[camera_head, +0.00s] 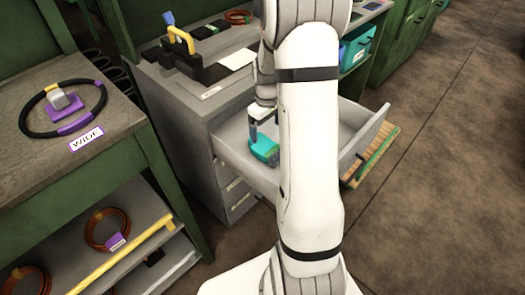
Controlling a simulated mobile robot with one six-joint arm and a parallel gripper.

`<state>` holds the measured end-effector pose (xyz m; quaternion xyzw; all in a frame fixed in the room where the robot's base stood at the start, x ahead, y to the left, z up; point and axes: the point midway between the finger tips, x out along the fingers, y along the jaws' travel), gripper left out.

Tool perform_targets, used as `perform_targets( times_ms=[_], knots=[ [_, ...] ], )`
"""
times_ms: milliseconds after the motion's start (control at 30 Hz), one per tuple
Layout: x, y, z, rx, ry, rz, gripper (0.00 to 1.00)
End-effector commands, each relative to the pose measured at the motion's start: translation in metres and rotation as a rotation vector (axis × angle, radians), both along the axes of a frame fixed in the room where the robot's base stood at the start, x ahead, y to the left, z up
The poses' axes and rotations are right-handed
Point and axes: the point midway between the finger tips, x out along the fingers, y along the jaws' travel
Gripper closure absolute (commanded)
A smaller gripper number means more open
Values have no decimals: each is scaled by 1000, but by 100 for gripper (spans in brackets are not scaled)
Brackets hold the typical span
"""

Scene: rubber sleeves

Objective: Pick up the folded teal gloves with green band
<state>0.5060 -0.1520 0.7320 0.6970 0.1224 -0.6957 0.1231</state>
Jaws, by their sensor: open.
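The folded teal gloves with a green band (264,149) lie in the open grey drawer (232,155), toward its left side. My white arm covers the drawer's middle and may hide part of the gloves. My gripper (258,132) is in the drawer right at the gloves, above or around their upper end. It is open. Its fingers are small and partly hidden, so I cannot tell whether they touch the gloves.
The grey cabinet (190,95) carries a black tool with a yellow handle (181,40) on top. A green workbench (60,130) with a black ring (45,120) stands at left. A slatted wooden piece (372,155) is right of the drawer. Floor at right is clear.

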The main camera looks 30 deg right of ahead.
Motion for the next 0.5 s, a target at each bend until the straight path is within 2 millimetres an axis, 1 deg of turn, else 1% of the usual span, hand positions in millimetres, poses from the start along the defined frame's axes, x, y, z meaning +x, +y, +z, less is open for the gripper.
perform_targets(
  times_ms=[33,200,367,500],
  knots=[
    [0,-1,-7,1,4,2,9],
    [0,-1,-26,1,5,3,9],
    [0,2,-38,2,4,3,9],
    [0,7,-59,2,6,3,9]
  ],
)
